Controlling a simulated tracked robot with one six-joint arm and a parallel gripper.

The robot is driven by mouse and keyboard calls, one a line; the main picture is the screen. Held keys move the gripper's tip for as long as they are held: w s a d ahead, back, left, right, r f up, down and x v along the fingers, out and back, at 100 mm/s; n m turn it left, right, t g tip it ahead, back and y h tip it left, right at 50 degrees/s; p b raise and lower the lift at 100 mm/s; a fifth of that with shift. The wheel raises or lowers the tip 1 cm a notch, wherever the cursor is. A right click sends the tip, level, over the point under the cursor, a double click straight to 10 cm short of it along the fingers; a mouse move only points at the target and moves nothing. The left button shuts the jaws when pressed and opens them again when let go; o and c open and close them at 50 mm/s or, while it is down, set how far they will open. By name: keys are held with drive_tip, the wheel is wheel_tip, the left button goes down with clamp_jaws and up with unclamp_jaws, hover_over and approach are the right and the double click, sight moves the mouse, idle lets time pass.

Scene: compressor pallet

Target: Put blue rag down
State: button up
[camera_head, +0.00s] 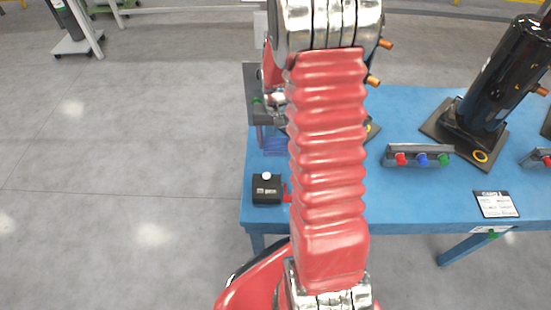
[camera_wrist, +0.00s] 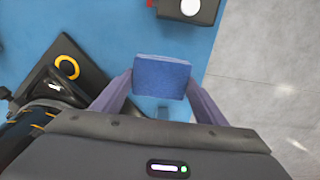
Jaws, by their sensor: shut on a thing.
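The blue rag (camera_wrist: 162,76) shows in the wrist view as a folded, flat-faced block. It sits between the two fingers of my gripper (camera_wrist: 161,84), which are shut on it from both sides. Behind it is the blue table top (camera_wrist: 110,30); I cannot tell how high above the table the rag is.
The blue table (camera_head: 400,200) bears a black box with a white button (camera_head: 267,188), a strip of coloured buttons (camera_head: 418,157), a black compressor (camera_head: 497,85) and a label card (camera_head: 495,204). In the wrist view, the black base with a yellow ring (camera_wrist: 67,67) is left of my gripper.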

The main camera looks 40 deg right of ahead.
sight(275, 142)
drive_tip(key=shift+f, duration=2.15)
drive_tip(key=shift+f, duration=1.85)
drive_tip(key=o, duration=0.9)
drive_tip(key=shift+f, duration=0.1)
drive_tip(key=shift+o, duration=0.2)
wheel_tip(275, 142, up, 11)
drive_tip(key=shift+r, duration=0.6)
